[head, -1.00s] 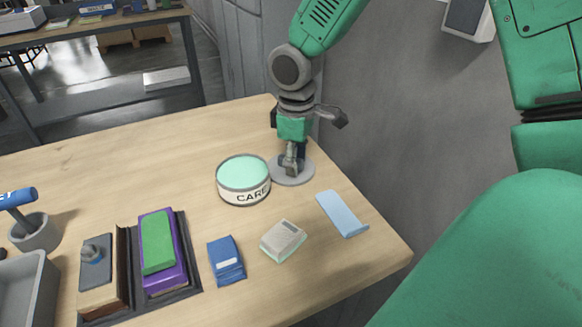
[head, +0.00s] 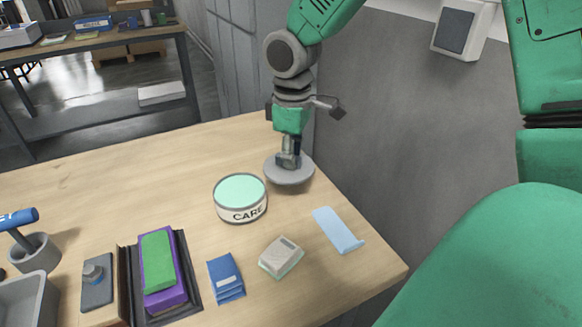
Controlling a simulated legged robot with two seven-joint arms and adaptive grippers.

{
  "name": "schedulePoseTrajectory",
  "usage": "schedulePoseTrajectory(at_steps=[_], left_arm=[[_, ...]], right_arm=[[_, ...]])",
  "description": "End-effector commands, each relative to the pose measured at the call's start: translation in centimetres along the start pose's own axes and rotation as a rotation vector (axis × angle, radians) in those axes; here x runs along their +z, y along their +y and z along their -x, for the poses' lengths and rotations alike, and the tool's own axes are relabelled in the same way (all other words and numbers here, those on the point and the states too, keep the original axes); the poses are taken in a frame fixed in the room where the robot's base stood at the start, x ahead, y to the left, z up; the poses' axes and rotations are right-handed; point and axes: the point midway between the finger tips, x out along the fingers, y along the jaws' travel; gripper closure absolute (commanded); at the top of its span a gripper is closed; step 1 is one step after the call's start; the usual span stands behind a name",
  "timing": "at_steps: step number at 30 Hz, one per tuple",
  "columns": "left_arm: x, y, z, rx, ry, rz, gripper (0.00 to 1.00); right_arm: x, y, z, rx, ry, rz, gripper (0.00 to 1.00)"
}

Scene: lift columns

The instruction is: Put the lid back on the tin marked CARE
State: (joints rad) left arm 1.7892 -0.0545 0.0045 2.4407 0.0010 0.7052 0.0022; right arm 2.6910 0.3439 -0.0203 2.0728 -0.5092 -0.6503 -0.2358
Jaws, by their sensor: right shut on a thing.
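The tin marked CARE (head: 241,211) stands upright on the table, white with dark lettering and a grey rim. Its top is uncovered and shows a mint-green surface. A round grey lid (head: 277,174) is to the right of and behind the tin, level and apart from it. My right gripper (head: 288,160) points down and is shut on the lid's middle, holding it seemingly a little above the table. The fingertips are small and partly hidden. My left gripper is not in view.
The wooden table (head: 120,185) is clear left of the tin. In front are a blue packet (head: 226,278), a grey-white box (head: 281,257), a light blue strip (head: 338,230) and a dark tray (head: 185,308) with purple and green blocks. A grey wall borders the right edge.

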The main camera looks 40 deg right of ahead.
Motion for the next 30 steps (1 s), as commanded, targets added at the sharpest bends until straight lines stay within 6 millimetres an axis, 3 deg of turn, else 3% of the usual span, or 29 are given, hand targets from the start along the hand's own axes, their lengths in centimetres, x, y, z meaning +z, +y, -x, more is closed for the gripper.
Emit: schedulePoseTrajectory(at_steps=[3,8,11,24,30], left_arm=[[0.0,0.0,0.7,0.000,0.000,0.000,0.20],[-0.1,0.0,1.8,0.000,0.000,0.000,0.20],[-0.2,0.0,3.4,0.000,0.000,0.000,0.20],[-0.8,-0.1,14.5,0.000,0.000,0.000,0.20],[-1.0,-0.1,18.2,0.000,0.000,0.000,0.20]], right_arm=[[-0.1,0.0,2.4,0.001,0.003,-0.001,1.00],[-0.4,0.0,4.3,-0.001,0.001,0.033,1.00],[-0.9,-0.2,5.1,-0.003,-0.001,0.117,1.00],[-5.7,-4.0,6.8,-0.007,0.003,0.840,1.00],[-7.2,-6.3,6.8,-0.008,0.006,1.114,1.00]])
